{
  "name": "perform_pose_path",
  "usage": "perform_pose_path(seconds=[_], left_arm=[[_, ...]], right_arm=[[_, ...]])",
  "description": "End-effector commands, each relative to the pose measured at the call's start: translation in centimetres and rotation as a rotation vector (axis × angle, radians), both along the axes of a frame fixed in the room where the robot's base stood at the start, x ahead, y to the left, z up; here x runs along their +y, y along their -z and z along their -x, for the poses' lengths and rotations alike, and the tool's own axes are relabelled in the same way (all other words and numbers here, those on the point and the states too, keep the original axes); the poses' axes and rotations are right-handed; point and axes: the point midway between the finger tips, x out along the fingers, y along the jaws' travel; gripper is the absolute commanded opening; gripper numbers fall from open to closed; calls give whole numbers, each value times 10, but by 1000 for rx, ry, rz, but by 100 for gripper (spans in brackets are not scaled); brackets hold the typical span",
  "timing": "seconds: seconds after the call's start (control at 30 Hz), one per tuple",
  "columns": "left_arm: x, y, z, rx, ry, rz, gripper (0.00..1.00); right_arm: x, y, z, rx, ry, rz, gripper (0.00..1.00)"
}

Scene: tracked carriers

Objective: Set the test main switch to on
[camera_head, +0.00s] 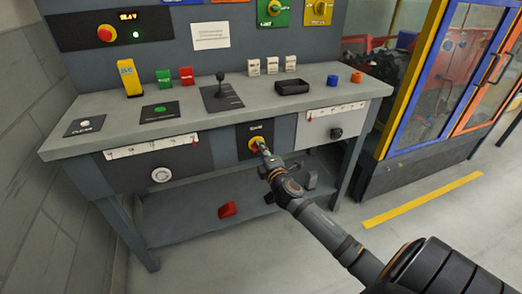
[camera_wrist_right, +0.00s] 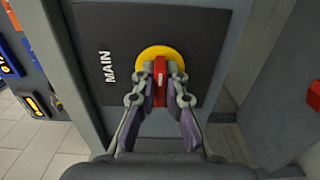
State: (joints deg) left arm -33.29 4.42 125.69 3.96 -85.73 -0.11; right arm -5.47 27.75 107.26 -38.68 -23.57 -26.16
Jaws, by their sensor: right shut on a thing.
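The main switch (camera_head: 255,144) is a yellow disc on a dark panel (camera_head: 243,155) at the bench's front, under a small label. In the right wrist view, its yellow disc (camera_wrist_right: 150,53) carries a red handle (camera_wrist_right: 160,75), beside the word MAIN (camera_wrist_right: 107,67). The handle runs up and down in that picture, roughly along the lettering. My right gripper (camera_wrist_right: 161,76) is shut on the red handle, one finger on each side. In the head view, my right gripper (camera_head: 261,151) covers part of the switch. My left gripper is out of view.
The grey bench top (camera_head: 210,126) overhangs the panel. A red object (camera_head: 228,209) lies on the lower shelf. A joystick (camera_head: 221,88) and a black tray (camera_head: 292,87) stand on top. A blue and orange framed enclosure (camera_head: 410,90) stands at right. The floor at right is clear.

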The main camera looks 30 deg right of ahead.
Motion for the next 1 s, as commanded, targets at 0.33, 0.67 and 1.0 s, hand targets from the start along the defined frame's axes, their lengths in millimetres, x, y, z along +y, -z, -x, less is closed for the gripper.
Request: perform_pose_path(seconds=[0.33, 0.67, 1.0], left_arm=[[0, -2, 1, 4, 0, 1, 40], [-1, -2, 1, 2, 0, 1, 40], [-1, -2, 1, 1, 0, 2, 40]], right_arm=[[0, 2, 0, -2, 2, -20, 0], [0, 2, 0, -1, 1, -18, 30], [0, 1, 2, -2, 0, -18, 34]])
